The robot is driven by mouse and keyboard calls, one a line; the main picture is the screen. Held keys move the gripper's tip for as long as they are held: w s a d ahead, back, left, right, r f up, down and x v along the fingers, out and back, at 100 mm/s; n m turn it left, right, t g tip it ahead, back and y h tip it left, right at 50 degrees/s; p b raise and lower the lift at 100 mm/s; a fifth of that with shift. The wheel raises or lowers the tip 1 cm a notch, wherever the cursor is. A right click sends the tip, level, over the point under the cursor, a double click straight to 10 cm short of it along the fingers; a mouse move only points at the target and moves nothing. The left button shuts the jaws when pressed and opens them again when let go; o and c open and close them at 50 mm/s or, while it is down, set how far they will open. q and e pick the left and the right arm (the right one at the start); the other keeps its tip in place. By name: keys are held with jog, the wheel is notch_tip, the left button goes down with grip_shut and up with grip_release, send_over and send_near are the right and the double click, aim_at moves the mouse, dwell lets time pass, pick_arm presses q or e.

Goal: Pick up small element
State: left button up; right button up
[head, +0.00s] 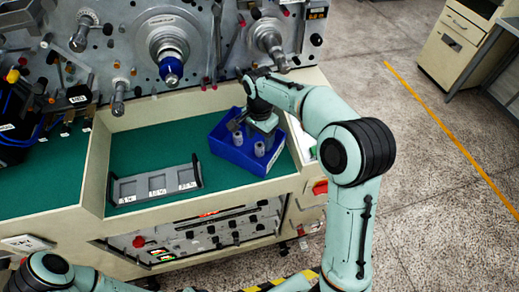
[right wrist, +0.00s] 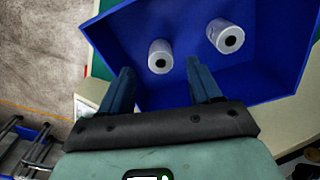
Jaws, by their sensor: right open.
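Small light-grey cylindrical elements stand in a blue bin (head: 262,168) at the right end of the green work surface. In the head view one (head: 259,149) is near the bin's front, and another (head: 237,138) is to its left. The right wrist view shows two elements, one (right wrist: 160,56) ahead of the gap between my fingers and one (right wrist: 226,36) farther right, each with a dark centre hole. My right gripper (right wrist: 162,78) is open and empty over the bin, with the fingers apart from both elements. My left gripper is not in view.
A grey tray (head: 156,174) with three labelled compartments lies on the green surface (head: 130,150) left of the bin. The machine panel (head: 130,50) with protruding spindles rises behind. The green surface between tray and back edge is clear.

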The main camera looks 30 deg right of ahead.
aim_at(260, 145)
jog(key=shift+f, duration=2.75)
jog(key=c, duration=1.1)
